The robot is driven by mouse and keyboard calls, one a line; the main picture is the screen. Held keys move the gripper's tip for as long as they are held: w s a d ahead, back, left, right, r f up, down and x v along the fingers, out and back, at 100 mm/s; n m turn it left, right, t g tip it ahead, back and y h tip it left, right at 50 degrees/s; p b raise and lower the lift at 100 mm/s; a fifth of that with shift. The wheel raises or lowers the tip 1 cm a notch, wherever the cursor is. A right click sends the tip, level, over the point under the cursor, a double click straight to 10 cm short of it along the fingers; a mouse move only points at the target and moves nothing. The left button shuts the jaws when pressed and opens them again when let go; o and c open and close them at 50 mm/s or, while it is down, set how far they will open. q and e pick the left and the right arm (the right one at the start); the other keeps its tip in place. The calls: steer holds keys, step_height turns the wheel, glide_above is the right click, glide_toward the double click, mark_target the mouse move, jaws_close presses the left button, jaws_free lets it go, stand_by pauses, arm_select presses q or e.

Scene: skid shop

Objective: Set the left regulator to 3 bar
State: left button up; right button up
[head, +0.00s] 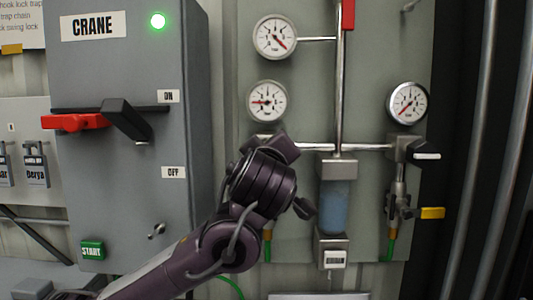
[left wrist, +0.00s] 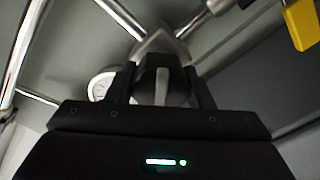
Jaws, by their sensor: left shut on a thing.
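The left regulator's gauge (head: 267,101) is round and white, and its red needle points left. Its numbers are too small to read. The left regulator, below that gauge, is mostly hidden behind my left arm in the head view. In the left wrist view its grey metal body (left wrist: 160,45) is just beyond the fingers. My left gripper (left wrist: 162,88) is shut on the regulator's dark knob (left wrist: 163,82), which has a pale stripe. In the head view the left gripper (head: 283,149) reaches up to the regulator from the lower left. My right gripper is not in view.
A top gauge (head: 275,37) and a right gauge (head: 408,103) are on the same panel. A blue filter bowl (head: 334,207) hangs close to the right of my left wrist. The crane cabinet (head: 185,50) stands left. A yellow valve handle (head: 432,213) is lower right.

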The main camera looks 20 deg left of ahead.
arm_select(q)
steer(key=shift+f+m+b, duration=0.15)
steer(key=shift+m+b, duration=0.65)
steer(key=shift+b, duration=0.1)
steer(key=shift+f+m+b, duration=0.15)
steer(key=shift+m+b, duration=0.65)
steer(key=shift+b, duration=0.05)
steer(key=m+b, duration=0.1)
steer(key=m, duration=0.1)
steer(key=shift+m+b, duration=0.35)
steer(key=shift+m, duration=0.05)
steer(key=m+b, duration=0.1)
steer(key=m, duration=0.1)
steer(key=shift+d+r+m, duration=0.1)
steer(key=shift+r+m, duration=0.05)
steer(key=shift+m, duration=0.25)
steer(key=m, duration=0.2)
steer(key=shift+m+b, duration=0.3)
steer(key=shift+b, duration=0.1)
steer(key=m, duration=0.2)
steer(key=shift+m, duration=0.4)
steer(key=m, duration=0.5)
steer(key=shift+m, duration=0.3)
steer(key=o, duration=1)
